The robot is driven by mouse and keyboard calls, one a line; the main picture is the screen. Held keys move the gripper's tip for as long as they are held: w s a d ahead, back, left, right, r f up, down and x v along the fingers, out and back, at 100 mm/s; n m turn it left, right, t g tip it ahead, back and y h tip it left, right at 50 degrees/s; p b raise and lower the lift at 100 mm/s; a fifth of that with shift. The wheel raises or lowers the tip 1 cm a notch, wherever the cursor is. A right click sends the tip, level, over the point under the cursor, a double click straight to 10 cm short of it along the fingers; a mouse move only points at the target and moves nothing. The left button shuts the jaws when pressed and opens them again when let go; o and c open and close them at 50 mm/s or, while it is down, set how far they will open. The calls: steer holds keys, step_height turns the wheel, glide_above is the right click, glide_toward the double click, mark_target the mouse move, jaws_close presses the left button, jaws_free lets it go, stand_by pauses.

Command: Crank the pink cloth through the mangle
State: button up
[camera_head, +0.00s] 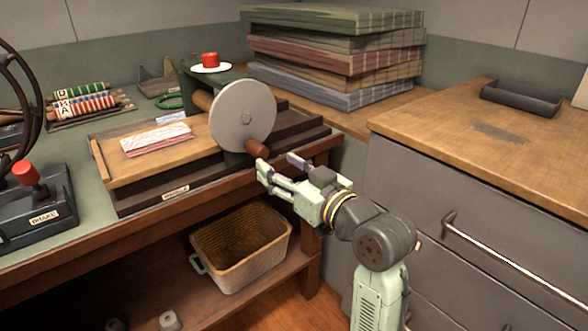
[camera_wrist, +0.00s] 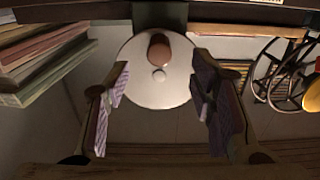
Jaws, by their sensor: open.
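The pink cloth (camera_head: 156,138) lies flat on the mangle's wooden board (camera_head: 118,168), to the left of the crank wheel. The crank wheel (camera_head: 232,120) is a round grey disc, also facing me in the wrist view (camera_wrist: 145,90). Its brown crank knob (camera_head: 256,149) is near the wheel's lower edge in the head view and near the top of the wheel in the wrist view (camera_wrist: 160,47). My gripper (camera_head: 280,164) is open and empty, just right of and below the knob. The knob appears beyond the fingertips in the wrist view. The rollers are mostly hidden behind the wheel.
Folded cloths (camera_head: 335,60) are stacked behind the wheel. A basket (camera_head: 240,250) sits on the shelf below. A drawer cabinet (camera_head: 480,200) stands close right of my arm. A red-knobbed brake lever (camera_head: 26,172) is at left.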

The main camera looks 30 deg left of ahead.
mark_target(263, 154)
steer(key=x, duration=0.8)
steer(key=shift+w+a+p, duration=0.15)
steer(key=shift+p, duration=0.2)
steer(key=shift+c, duration=0.2)
steer(key=c, duration=0.9)
